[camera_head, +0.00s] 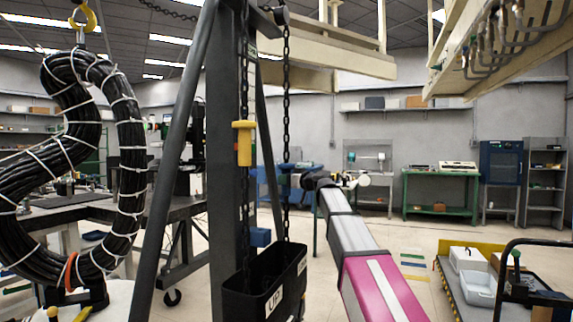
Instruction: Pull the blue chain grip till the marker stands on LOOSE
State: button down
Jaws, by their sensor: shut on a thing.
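Two dark chains hang side by side from the top of a grey post. A yellow grip (244,143) sits on the left chain. The blue chain grip (286,168) is on the right chain, lower than the yellow one, and shows only in part. My gripper (297,181), at the end of my grey and magenta arm, reaches the right chain from the right and is shut on the blue grip. Both chains run down into a black bin (238,300) with a white, partly readable label. I cannot make out the marker or the word LOOSE.
A thick black cable coil (132,150) hangs from a yellow hook (84,17) at the left. A slanted grey strut (180,140) and the grey post (222,120) stand close beside the chains. A low cart (470,280) stands at the lower right. Open floor lies beyond my arm.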

aim_at(287, 189)
jog(key=shift+f, duration=2)
jog(key=c, duration=0.7)
grip_release()
jog(key=v, duration=1)
jog(key=shift+s+d, duration=0.3)
